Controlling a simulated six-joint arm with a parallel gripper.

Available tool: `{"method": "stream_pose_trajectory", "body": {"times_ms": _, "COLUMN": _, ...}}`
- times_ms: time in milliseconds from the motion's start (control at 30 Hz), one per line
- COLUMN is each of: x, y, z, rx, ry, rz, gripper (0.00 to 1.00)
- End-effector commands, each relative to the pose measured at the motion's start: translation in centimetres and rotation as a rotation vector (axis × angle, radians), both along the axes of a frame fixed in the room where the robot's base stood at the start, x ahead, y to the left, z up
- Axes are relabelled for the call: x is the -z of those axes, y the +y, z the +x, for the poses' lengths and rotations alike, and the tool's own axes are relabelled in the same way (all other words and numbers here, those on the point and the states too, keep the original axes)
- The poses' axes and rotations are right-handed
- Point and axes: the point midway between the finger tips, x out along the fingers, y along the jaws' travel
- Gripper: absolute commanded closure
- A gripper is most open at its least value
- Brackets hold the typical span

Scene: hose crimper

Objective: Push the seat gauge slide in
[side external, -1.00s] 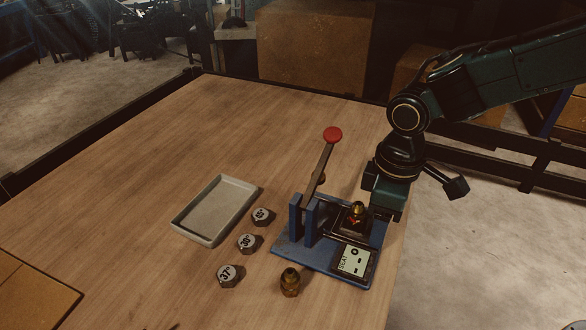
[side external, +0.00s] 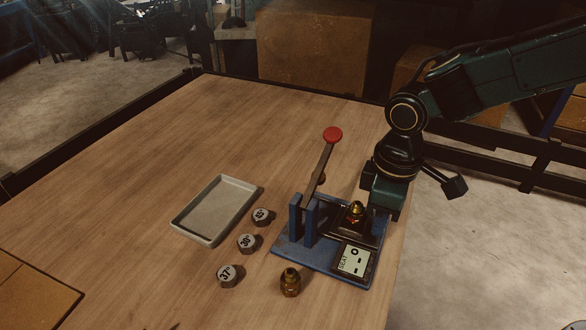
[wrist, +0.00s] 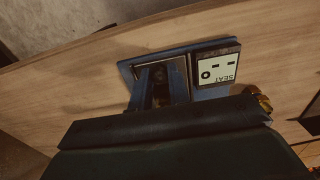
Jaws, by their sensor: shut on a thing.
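The seat gauge (side external: 353,259), a dark-framed panel with a white face marked SEAT, sits at the front of the blue crimper base (side external: 300,254). It also shows in the wrist view (wrist: 217,68). A brass fitting (side external: 357,209) stands upright in the dark block behind the gauge. My gripper (side external: 378,212) is low at the right rear edge of the base, beside that block, and shut on the seat gauge slide. The slide and fingertips are mostly hidden by the gripper body. In the wrist view the gripper's dark body fills the bottom.
A lever with a red knob (side external: 333,135) rises between blue posts. A loose brass fitting (side external: 290,283) stands in front of the base. Marked caps, 45° (side external: 261,217), 30° (side external: 246,243) and 37° (side external: 228,275), stand left, beside an empty tray (side external: 180,222).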

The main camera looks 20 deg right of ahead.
Motion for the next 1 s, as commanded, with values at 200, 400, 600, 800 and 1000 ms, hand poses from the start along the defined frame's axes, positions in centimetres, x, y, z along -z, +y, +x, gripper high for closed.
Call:
{"method": "stream_pose_trajectory", "body": {"times_ms": 200, "x": 0.0, "y": 0.3, "z": 0.3, "rx": -0.001, "ry": -0.001, "rz": 0.001, "gripper": 0.98}}
{"method": "stream_pose_trajectory", "body": {"times_ms": 400, "x": 0.0, "y": 0.6, "z": 0.6, "rx": 0.000, "ry": -0.001, "rz": 0.001, "gripper": 0.98}}
{"method": "stream_pose_trajectory", "body": {"times_ms": 600, "x": -0.1, "y": 0.8, "z": 0.8, "rx": 0.000, "ry": -0.001, "rz": 0.001, "gripper": 0.98}}
{"method": "stream_pose_trajectory", "body": {"times_ms": 800, "x": -0.1, "y": 1.1, "z": 1.1, "rx": 0.000, "ry": -0.001, "rz": 0.001, "gripper": 0.98}}
{"method": "stream_pose_trajectory", "body": {"times_ms": 1000, "x": 0.0, "y": 1.3, "z": 1.3, "rx": 0.000, "ry": -0.001, "rz": 0.001, "gripper": 0.98}}
